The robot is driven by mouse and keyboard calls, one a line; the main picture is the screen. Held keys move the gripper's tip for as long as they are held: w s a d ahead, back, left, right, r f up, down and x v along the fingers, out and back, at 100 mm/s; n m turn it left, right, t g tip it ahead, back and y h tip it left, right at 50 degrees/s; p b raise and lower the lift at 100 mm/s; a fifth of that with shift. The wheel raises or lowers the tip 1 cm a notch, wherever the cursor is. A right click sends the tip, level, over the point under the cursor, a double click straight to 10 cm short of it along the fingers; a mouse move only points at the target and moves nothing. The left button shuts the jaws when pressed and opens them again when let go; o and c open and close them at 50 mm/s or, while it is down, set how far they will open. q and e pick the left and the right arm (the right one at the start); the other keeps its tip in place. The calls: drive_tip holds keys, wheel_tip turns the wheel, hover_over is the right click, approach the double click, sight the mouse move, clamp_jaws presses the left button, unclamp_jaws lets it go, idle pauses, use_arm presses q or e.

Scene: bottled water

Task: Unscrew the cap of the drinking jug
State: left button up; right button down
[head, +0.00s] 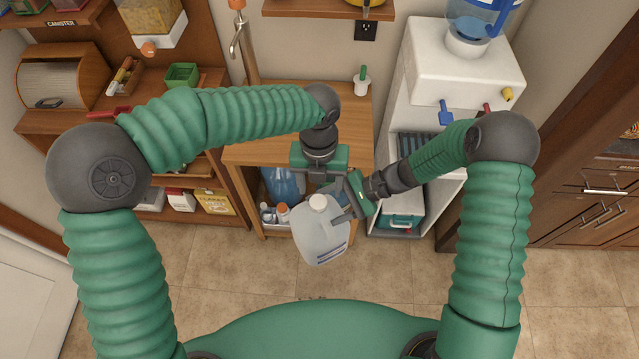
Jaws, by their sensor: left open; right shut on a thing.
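The drinking jug (321,240) is a pale, translucent container in the middle of the head view, in front of the wooden cabinet. Its white cap (318,202) is on top, facing up toward me. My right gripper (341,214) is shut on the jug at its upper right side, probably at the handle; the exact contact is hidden. My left gripper (318,183) is open and points down just behind the cap in the picture. I cannot tell whether its fingers touch the cap.
Bottles, including a blue one (282,186), sit on the shelf below. A white water dispenser (465,70) stands at right. The tiled floor (250,265) in front is clear.

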sight(319, 200)
use_arm(q)
drive_tip(key=r+m, duration=0.2)
drive_tip(key=m, duration=0.1)
drive_tip(key=shift+w+a+m, duration=0.1)
drive_tip(key=shift+a+m, duration=0.1)
drive_tip(key=shift+m, duration=0.1)
drive_tip(key=shift+a+f+m, duration=0.1)
drive_tip(key=shift+f+m, duration=0.1)
drive_tip(key=shift+m, duration=0.1)
wheel_tip(319, 200, down, 7)
drive_tip(key=shift+f, duration=0.15)
drive_tip(key=shift+c, duration=0.3)
clamp_jaws()
drive_tip(key=n, duration=0.6)
drive_tip(key=shift+d+n, duration=0.2)
drive_tip(key=shift+n, duration=0.2)
